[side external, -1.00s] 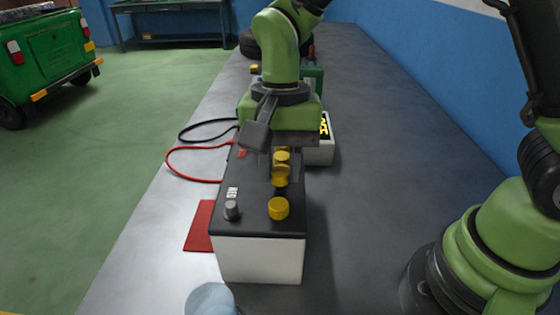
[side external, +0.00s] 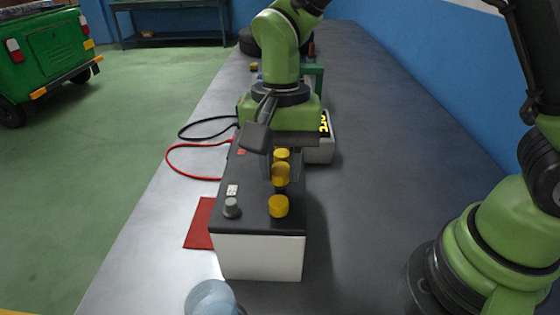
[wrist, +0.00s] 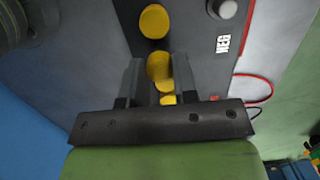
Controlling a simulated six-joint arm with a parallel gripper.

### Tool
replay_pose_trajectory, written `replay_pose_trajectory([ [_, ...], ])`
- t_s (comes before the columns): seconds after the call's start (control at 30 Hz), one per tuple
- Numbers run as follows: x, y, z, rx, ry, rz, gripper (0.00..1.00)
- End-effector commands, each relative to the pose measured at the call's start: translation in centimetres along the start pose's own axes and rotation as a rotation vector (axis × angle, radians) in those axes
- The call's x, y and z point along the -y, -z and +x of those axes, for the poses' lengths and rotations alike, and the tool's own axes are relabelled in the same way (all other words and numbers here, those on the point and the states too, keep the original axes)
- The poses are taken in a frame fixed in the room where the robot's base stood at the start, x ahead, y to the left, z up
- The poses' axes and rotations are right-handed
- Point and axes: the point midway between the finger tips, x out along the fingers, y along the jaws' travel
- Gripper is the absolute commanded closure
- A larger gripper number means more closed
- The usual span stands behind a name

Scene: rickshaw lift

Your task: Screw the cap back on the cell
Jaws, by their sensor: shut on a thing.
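My gripper (wrist: 152,84) points down over the battery (side external: 262,258), a white case with a black top. It is shut on a yellow cap (side external: 281,174), which also shows between the fingers in the wrist view (wrist: 158,67). The held cap is in the middle of the row, with a dark patch just below it. I cannot tell whether it touches its cell opening, which is hidden. A second yellow cap (side external: 278,206) sits on the near end of the battery top. A third yellow cap (side external: 282,154) is behind the held one, partly hidden by the gripper.
A grey terminal post (side external: 232,207) stands left of the near cap. A red cable (side external: 190,176) and a black cable (side external: 205,121) loop left of the battery. A red mat (side external: 199,225) lies beside it. A grey charger (side external: 322,148) is behind.

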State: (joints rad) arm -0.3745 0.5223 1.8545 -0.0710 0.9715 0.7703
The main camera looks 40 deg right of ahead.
Motion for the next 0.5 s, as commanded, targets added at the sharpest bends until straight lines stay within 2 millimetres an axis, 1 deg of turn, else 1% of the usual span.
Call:
replay_pose_trajectory([
  [0.5, 0.00, 0.09, 0.63, 0.001, -0.001, 0.000, 0.88],
])
